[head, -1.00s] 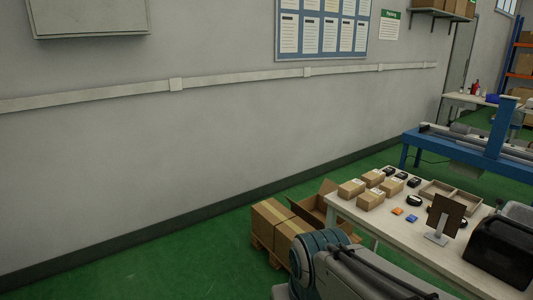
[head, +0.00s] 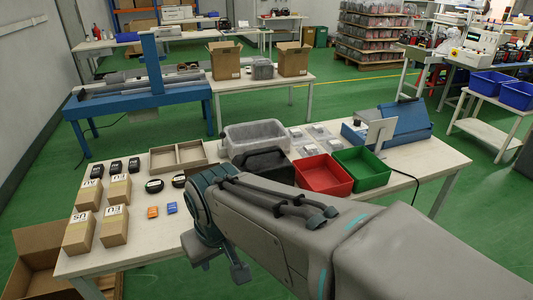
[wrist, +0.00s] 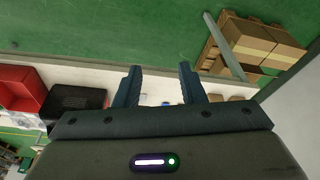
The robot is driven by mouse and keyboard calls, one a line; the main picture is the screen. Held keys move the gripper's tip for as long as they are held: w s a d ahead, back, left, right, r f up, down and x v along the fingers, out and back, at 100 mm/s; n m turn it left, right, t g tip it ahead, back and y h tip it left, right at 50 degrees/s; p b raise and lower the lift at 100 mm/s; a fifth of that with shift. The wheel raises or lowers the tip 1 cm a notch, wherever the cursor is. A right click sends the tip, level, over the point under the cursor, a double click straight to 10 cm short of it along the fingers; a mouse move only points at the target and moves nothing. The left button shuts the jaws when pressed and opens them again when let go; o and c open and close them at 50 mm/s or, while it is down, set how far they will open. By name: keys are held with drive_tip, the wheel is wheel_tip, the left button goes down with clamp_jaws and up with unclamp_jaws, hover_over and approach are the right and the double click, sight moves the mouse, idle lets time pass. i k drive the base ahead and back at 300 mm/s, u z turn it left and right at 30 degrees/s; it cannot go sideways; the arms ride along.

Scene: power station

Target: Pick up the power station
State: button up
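A black boxy case (head: 262,161) stands on the near table, behind my arm and in front of the grey bin in the head view. My arm hides part of it, and I cannot tell for sure that it is the power station. A black case (wrist: 76,97) also shows at the left of the wrist view, beside a red bin. My gripper (wrist: 160,78) is open in the wrist view, its two fingers apart with nothing between them. It is apart from the black case.
The near table (head: 150,247) holds cartons (head: 80,232), small black, orange and blue items, a wooden tray (head: 178,156), a grey bin (head: 253,136), a red bin (head: 322,174) and a green bin (head: 361,170). A blue-framed bench (head: 140,98) stands behind. Green floor is open to the right.

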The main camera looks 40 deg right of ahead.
sight(271, 162)
drive_tip(key=z, duration=0.65)
drive_tip(key=i, duration=0.95)
drive_tip(key=z, duration=0.5)
